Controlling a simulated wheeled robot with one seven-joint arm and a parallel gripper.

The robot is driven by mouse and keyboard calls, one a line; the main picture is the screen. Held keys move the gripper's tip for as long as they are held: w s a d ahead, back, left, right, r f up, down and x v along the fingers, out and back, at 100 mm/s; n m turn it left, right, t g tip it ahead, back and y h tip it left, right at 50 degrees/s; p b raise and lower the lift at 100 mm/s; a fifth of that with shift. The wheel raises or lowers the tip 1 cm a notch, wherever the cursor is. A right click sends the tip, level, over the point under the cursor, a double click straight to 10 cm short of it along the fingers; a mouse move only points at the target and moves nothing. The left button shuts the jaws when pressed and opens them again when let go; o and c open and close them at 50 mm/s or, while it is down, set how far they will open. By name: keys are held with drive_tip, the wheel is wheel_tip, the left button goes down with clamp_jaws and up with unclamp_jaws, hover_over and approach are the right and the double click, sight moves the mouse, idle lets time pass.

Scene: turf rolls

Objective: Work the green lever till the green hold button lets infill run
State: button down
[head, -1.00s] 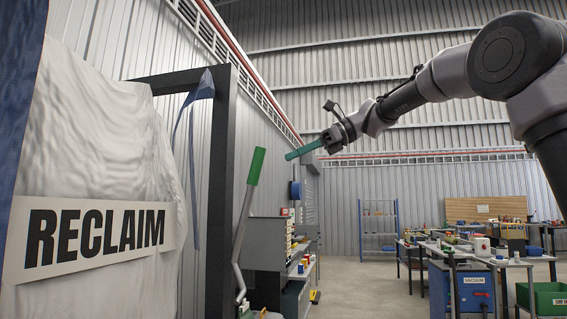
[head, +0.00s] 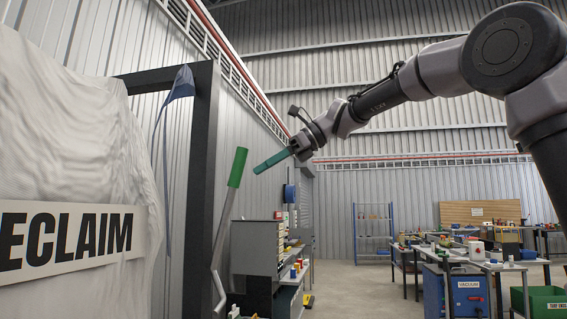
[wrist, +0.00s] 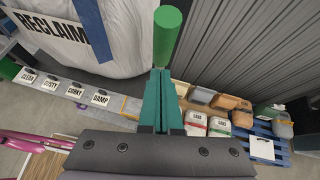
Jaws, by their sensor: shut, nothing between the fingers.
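My gripper (head: 257,170) has long teal fingers, shut and empty, pointing left at the grip with a small gap in the head view. The fingers also show in the wrist view (wrist: 158,76); whether they touch the grip I cannot tell. I cannot make out the green hold button in either view.
A white bag with a RECLAIM sign (head: 65,240) hangs at left beside a dark post (head: 202,190). A grey cabinet (head: 256,247) stands behind the lever. A blue VACUUM box (head: 455,291) and work tables are at right. Open floor lies between.

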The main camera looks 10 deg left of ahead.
drive_tip(key=shift+s+a+r, duration=0.1)
drive_tip(key=shift+a+r, duration=0.1)
drive_tip(key=shift+a, duration=0.7)
